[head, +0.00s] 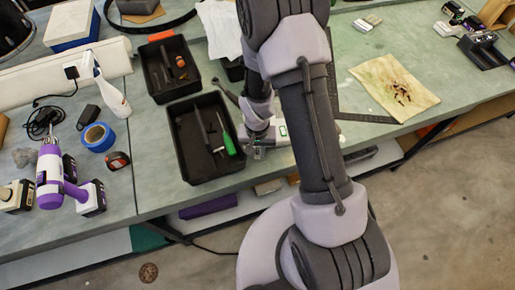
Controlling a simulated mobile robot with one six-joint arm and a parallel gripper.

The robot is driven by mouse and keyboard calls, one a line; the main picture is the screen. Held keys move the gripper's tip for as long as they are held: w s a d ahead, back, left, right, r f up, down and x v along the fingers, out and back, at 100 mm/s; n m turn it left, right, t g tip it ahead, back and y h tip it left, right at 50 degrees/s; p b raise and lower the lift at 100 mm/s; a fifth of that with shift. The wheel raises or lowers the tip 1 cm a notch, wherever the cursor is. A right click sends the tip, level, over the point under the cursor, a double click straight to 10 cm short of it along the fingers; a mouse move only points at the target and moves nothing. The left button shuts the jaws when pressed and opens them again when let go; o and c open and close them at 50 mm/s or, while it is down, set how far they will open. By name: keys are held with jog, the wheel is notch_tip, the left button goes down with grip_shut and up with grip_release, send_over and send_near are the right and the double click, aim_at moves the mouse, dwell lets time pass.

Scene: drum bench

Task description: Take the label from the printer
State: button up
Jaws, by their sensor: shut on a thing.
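A whitish device with a green patch, which looks like the label printer (282,131), stands near the front edge of the bench, mostly hidden behind my arm. My gripper (258,151) is at its left side, just right of the black tray with the green screwdriver. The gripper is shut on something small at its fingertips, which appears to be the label. The label itself is too small and too covered to make out clearly, and I cannot tell whether it still touches the printer.
Two black trays stand to the left, one with a green screwdriver (229,143), one with small parts (167,68). Blue tape (97,137), a tape measure (118,160) and a purple drill (50,175) lie farther left. A stained cloth (395,85) lies right.

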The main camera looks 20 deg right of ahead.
jog(key=shift+s, duration=0.25)
jog(key=shift+s+a+b, duration=0.2)
jog(key=shift+s+b, duration=0.05)
jog(key=shift+s, duration=0.2)
jog(key=shift+s+a+b, duration=0.2)
jog(key=shift+s, duration=0.25)
jog(key=shift+r, duration=0.1)
notch_tip(320, 180, up, 7)
jog(key=p, duration=0.4)
jog(key=shift+p, duration=0.3)
dwell(0.8)
jog(key=shift+d, duration=0.1)
